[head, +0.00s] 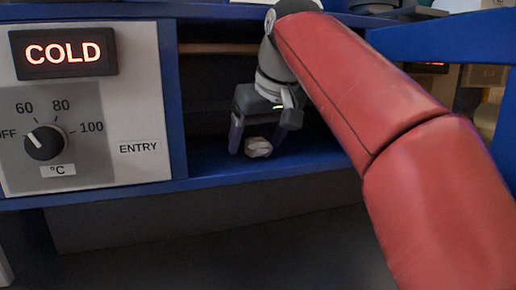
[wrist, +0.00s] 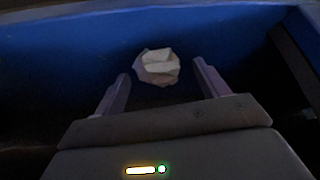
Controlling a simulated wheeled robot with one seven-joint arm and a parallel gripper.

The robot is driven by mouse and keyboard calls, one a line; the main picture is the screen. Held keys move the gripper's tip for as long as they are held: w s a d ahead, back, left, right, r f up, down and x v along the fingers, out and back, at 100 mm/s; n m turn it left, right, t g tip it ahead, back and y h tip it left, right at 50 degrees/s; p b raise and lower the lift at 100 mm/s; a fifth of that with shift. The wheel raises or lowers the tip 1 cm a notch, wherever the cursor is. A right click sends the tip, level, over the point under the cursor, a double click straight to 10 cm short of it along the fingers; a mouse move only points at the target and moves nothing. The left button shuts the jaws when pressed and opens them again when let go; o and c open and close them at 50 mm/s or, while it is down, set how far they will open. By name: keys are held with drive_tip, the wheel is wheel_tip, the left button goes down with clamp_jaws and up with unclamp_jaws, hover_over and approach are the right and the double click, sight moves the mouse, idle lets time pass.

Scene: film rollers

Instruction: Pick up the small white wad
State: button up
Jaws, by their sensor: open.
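The small white wad (head: 258,147) is a crumpled, off-white lump lying on the blue floor of an open compartment in the head view. My gripper (head: 259,150) reaches down into that compartment with its fingers spread, one on each side of the wad in this view. In the wrist view the wad (wrist: 157,67) lies between the lines of the two fingers and a little beyond their tips (wrist: 160,68). Nothing is held. I cannot tell whether a finger touches the wad.
A blue frame (head: 250,168) edges the compartment in front, with a blue post on its left. A white panel (head: 140,95) marked ENTRY, with a COLD display (head: 63,53) and a temperature dial (head: 45,142), stands at left. A brown bar (head: 215,48) crosses the compartment's back.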

drive_tip(key=c, duration=1)
drive_tip(key=shift+r+p, duration=0.2)
drive_tip(key=shift+p, duration=0.4)
